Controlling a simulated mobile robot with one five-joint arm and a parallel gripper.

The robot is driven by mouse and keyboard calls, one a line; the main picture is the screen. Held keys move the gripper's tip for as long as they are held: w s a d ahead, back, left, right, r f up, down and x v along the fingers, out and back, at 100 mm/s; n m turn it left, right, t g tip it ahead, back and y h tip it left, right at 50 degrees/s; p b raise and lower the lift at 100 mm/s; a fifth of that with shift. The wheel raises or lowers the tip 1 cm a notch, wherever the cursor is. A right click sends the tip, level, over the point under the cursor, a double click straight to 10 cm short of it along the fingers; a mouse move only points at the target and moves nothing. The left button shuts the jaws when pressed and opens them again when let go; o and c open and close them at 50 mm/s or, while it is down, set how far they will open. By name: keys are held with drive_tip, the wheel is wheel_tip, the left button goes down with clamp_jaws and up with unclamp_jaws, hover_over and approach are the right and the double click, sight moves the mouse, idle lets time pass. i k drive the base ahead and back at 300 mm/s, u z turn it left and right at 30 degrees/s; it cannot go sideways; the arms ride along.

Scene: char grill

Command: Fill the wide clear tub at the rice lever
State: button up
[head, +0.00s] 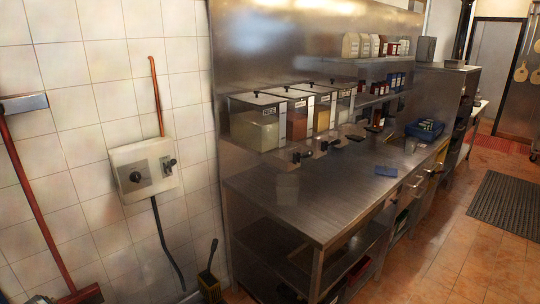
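The rice dispenser (256,131) is the nearest of a row of clear wall bins. It has a label that seems to read RICE and pale contents. A black lever (297,157) sticks out low at its right. A faint clear container (287,188), which looks like the tub, stands on the steel counter below and slightly left of this lever. It seems empty, but its rim and inside are hard to make out. My gripper is not in view.
The steel counter (330,205) is mostly bare at the near end. Open tiled floor (440,235) lies to the right, with a dark mat (507,207).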

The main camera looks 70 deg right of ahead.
sight(305, 154)
drive_tip(key=u, duration=1.25)
drive_tip(key=k, duration=2.7)
drive_tip(key=z, duration=2)
